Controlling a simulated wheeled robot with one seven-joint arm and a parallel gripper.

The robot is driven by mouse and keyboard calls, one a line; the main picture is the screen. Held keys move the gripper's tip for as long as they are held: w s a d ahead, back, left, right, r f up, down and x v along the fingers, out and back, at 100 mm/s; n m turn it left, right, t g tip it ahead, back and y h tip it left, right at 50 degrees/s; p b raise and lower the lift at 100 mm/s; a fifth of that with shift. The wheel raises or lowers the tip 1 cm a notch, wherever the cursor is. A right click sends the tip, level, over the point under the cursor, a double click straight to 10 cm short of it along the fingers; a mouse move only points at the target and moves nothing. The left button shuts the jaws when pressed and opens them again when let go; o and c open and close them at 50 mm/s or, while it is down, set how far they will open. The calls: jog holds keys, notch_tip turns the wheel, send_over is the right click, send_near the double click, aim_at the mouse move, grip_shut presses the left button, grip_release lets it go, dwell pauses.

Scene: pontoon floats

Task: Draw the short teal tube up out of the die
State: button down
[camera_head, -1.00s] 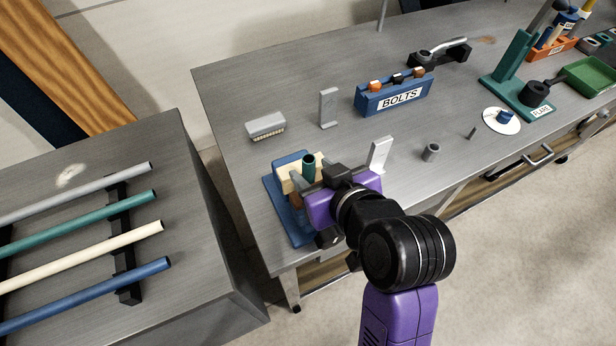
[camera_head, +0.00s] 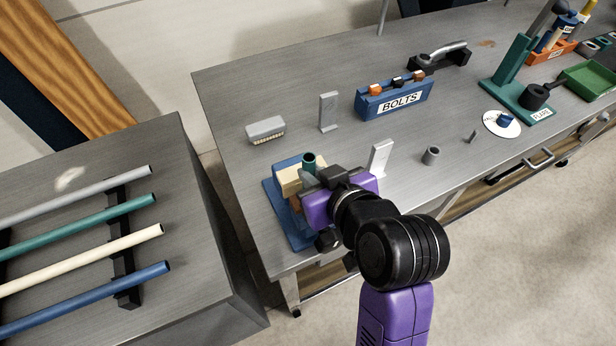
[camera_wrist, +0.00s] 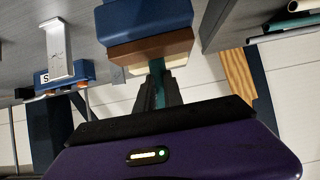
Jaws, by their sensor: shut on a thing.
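The short teal tube (camera_head: 309,159) stands upright at the die, its open top end showing above my gripper. The die has a blue base (camera_head: 283,222) and a cream block (camera_head: 287,177); in the wrist view its blue part (camera_wrist: 145,20), a brown block (camera_wrist: 152,46) and a cream strip show. My gripper (camera_head: 317,179) is shut on the tube from the right. In the wrist view the tube (camera_wrist: 157,78) runs between the dark fingers and meets the cream block. Its lower end is hidden, so I cannot tell how deep it sits.
A grey upright bracket (camera_head: 380,158) stands close behind my gripper. A brush (camera_head: 265,130), another bracket (camera_head: 328,111), the BOLTS rack (camera_head: 394,99) and a grey ring (camera_head: 431,156) stand farther off. Long tubes (camera_head: 80,225) lie on the left table, across a gap.

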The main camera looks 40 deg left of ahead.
jog(key=shift+r, duration=0.2)
notch_tip(320, 180, up, 7)
jog(key=p, duration=0.6)
jog(key=shift+f+p, duration=0.15)
jog(key=shift+p, duration=0.15)
dwell(0.8)
dwell(0.5)
